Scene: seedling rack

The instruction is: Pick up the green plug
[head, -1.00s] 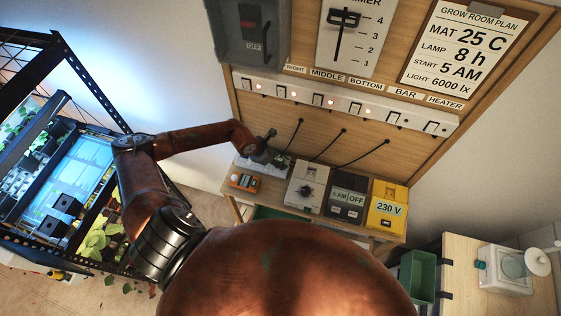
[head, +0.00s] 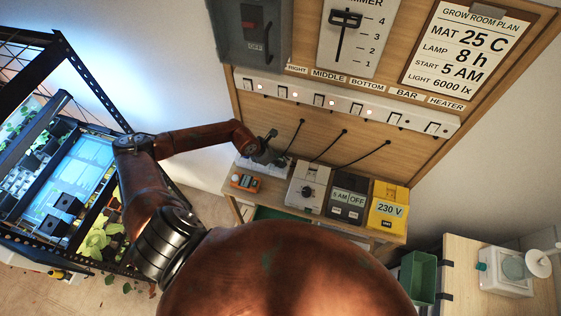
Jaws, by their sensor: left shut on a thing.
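My left gripper (head: 273,150) is over the left end of the wooden bench, in front of the peg board. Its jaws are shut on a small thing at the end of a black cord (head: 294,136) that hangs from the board. I take this to be the green plug; its body and colour are hidden by the fingers and too small to make out. My right gripper is not in view.
Below the gripper are a white tray-like thing (head: 248,166) and an orange box (head: 244,183). A white dial box (head: 307,186), a dark timer (head: 347,199) and a yellow 230 V box (head: 388,207) stand to the right. A socket strip (head: 345,104) crosses the board above.

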